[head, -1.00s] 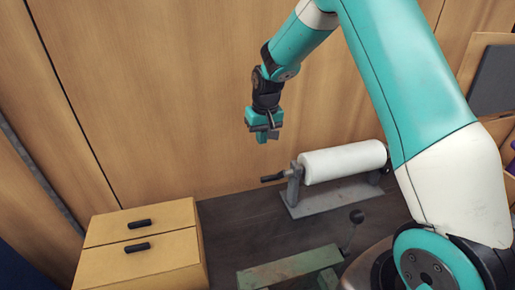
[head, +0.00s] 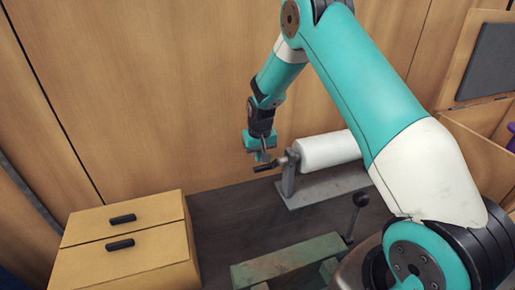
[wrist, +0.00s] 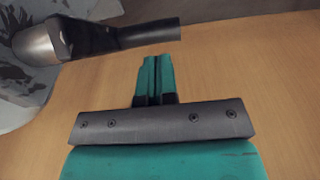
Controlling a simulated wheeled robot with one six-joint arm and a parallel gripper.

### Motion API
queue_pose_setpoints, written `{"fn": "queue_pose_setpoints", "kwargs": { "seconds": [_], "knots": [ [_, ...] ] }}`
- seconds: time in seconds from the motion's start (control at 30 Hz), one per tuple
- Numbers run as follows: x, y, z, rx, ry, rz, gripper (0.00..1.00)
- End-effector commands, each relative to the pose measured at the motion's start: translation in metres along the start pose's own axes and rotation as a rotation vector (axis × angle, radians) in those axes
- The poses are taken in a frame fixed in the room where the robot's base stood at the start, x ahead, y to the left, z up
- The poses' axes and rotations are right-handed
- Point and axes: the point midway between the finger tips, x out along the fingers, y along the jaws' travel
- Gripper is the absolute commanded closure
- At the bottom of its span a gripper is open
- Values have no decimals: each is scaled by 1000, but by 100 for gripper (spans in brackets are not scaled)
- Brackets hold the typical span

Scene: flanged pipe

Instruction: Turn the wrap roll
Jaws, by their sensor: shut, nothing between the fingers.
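The white wrap roll (head: 328,149) lies on a grey metal stand (head: 318,190) on the dark bench top, partly hidden behind my arm. Its black crank handle (head: 268,166) sticks out to the left of the stand. My gripper (head: 262,157) points down at the handle and looks very close to it; I cannot tell if they touch. In the wrist view the handle (wrist: 140,36) crosses the upper left, beyond and left of the fingertips (wrist: 154,66). The fingers are together with nothing between them.
A wooden drawer box (head: 128,245) with two black handles stands at the lower left. A green metal piece (head: 285,262) and a lever with a black knob (head: 360,200) are in front of the roll. A wooden wall (head: 130,90) rises close behind.

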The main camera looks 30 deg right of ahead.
Motion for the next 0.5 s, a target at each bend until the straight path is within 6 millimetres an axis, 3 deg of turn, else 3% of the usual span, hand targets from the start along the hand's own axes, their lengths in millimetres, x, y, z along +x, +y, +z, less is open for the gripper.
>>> {"fn": "queue_pose_setpoints", "kwargs": {
  "seconds": [0.5],
  "knots": [
    [7, 1, 8, 1, -1, 0, 100]
  ]
}}
